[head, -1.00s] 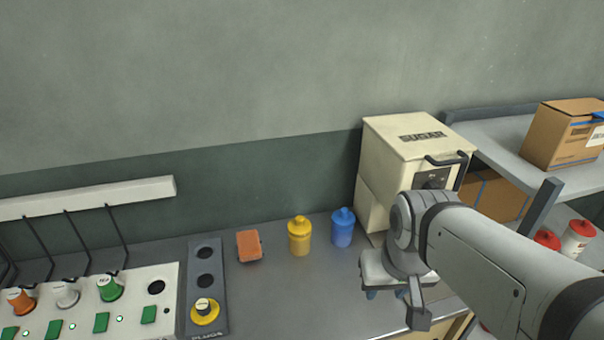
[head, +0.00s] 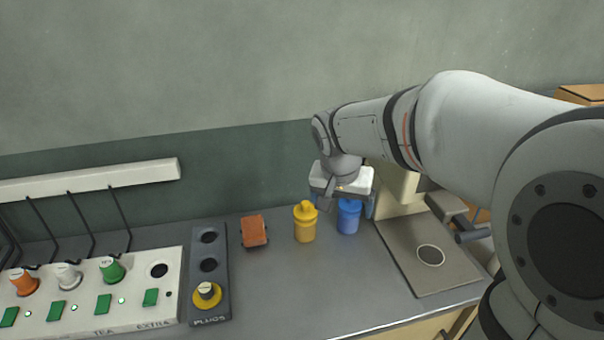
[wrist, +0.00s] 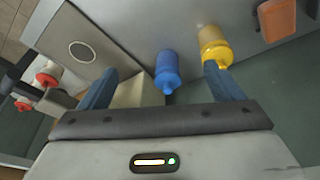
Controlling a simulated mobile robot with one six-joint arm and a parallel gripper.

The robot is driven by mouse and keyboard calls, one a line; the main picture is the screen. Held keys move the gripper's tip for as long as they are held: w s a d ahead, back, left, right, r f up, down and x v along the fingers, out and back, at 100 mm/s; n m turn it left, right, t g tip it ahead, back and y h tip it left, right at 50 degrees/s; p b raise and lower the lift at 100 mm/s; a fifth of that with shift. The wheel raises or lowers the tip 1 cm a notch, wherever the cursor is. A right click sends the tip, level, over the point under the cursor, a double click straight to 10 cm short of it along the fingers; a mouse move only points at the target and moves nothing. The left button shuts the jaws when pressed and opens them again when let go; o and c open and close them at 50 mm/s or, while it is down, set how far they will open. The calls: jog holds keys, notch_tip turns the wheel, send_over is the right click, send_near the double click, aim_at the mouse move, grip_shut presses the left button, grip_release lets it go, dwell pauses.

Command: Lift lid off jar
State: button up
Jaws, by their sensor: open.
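A blue jar (head: 348,217) with a knobbed lid stands on the grey counter, next to a yellow jar (head: 305,226) with a knobbed lid. My gripper (head: 347,205) is open at the blue jar in the head view, partly covering its top. In the wrist view, the blue jar (wrist: 167,72) shows between the two spread fingers of my gripper (wrist: 160,70), with gaps on both sides. The yellow jar (wrist: 214,45) appears by the tip of the right finger. I cannot tell how far the fingers are above the blue lid.
An orange sponge (head: 254,230) lies left of the yellow jar. A control panel (head: 90,300) with knobs and green switches fills the left. A flat plate (head: 410,250) with a pale circle lies right of the blue jar. My arm hides much of the cream machine (head: 397,184).

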aim_at(305, 202)
jog(key=w+a+f+m, duration=0.1)
jog(key=w+a, duration=0.2)
jog(key=w+a+f+m+b, duration=0.1)
jog(key=w+a+f, duration=0.1)
jog(key=w, duration=0.2)
jog(key=w+a+f, duration=0.2)
jog(key=w+a, duration=0.1)
jog(key=w, duration=0.1)
jog(key=shift+a+f+m+t+h, duration=0.1)
jog(key=shift+a+m+t+h, duration=0.2)
jog(key=shift+a+m+h, duration=0.1)
jog(key=x, duration=0.7)
jog(key=shift+w+d+f, duration=0.1)
jog(key=shift+w+d, duration=0.05)
jog(key=shift+w, duration=0.2)
jog(key=shift+c, duration=0.3)
jog(key=c, duration=1)
